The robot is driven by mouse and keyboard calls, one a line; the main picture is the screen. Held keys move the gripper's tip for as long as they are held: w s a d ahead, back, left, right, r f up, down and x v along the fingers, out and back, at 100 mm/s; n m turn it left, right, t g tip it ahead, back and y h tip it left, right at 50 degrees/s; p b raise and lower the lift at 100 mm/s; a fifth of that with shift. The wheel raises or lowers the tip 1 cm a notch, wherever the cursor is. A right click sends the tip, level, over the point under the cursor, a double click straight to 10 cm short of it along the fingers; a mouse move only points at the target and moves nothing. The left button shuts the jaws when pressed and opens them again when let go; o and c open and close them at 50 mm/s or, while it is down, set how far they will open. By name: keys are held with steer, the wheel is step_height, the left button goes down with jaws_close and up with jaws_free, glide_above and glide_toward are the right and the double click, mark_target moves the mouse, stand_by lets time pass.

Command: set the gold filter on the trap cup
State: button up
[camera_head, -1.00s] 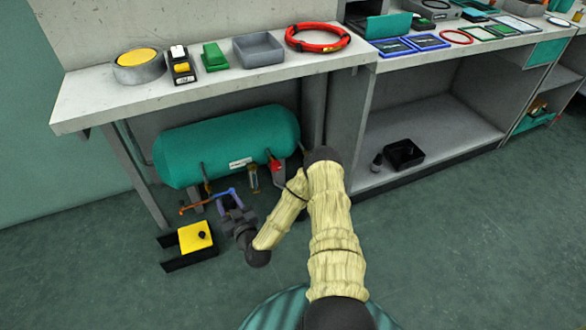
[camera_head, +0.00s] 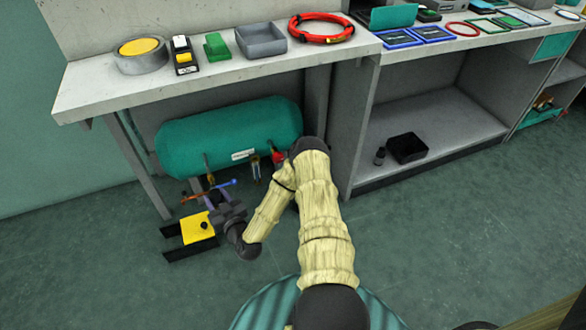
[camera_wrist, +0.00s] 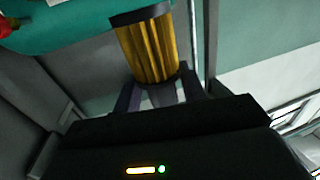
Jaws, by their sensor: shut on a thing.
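The gold filter (camera_wrist: 148,50) is a ribbed gold cylinder with a dark end cap, close in front in the wrist view. My gripper (camera_wrist: 158,92) is shut on its near end, and the dark capped end points away. A small gold and dark fitting (camera_head: 256,168) hangs under the tank. I cannot tell for sure whether it is the trap cup.
The teal tank (camera_head: 228,137) lies under the bench (camera_head: 110,93). A red valve part (camera_head: 277,154) and orange and blue levers (camera_head: 222,186) sit below it. A yellow block (camera_head: 197,228) stands on the floor between black rails. The front floor is clear.

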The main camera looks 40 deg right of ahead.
steer(key=shift+a, duration=0.25)
steer(key=w+d+f+b, duration=0.2)
steer(key=d+f+b, duration=0.3)
steer(key=d, duration=0.8)
steer(key=w+d+f+h+b, duration=0.1)
steer(key=d+f+b, duration=0.4)
steer(key=d, duration=0.8)
steer(key=w+d+f+m+b, duration=0.1)
steer(key=w+d+f+b, duration=0.2)
steer(key=d, duration=1)
step_height(320, 180, down, 3)
steer(key=b, duration=0.4)
steer(key=shift+w+d+h, duration=0.15)
steer(key=shift+w+h, duration=0.15)
steer(key=shift+w, duration=0.05)
steer(key=shift+f, duration=0.2)
steer(key=shift+f+b, duration=2.4)
steer(key=shift+f, duration=0.45)
